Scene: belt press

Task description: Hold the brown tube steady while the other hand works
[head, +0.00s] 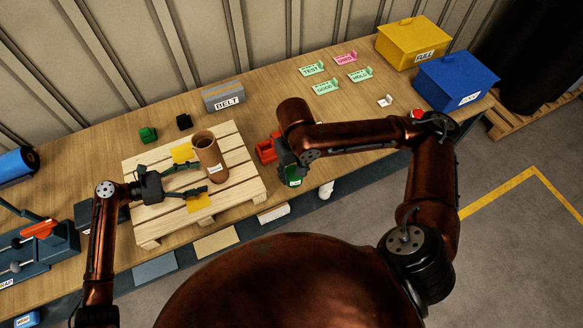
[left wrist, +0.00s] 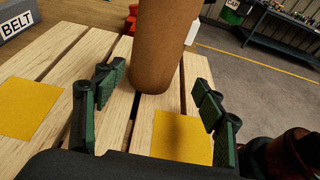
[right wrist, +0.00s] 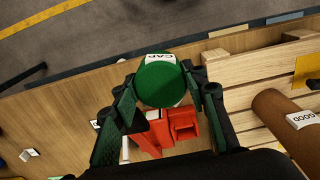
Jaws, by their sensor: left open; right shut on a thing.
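The brown tube (head: 208,157) stands upright on a slatted wooden pallet (head: 244,172) on the bench. A white label reading GOOD shows on it in the right wrist view (right wrist: 301,120). My left gripper (head: 192,179) is open, its fingers pointing at the tube. In the left wrist view the tube (left wrist: 160,55) stands ahead, between and beyond the fingertips, with no clear contact. My right gripper (right wrist: 160,88) is shut on a green cap (right wrist: 161,82) labelled CAP. It holds the cap above the bench, right of the pallet, near a red object (head: 267,148).
Yellow squares (head: 199,203) lie on the pallet. A grey BELT box (head: 223,95), green block (head: 148,134) and black block (head: 184,121) stand behind it. Green and pink signs (head: 326,87) and yellow (head: 411,42) and blue (head: 452,82) boxes are at right. Blue-grey equipment (head: 40,250) is at left.

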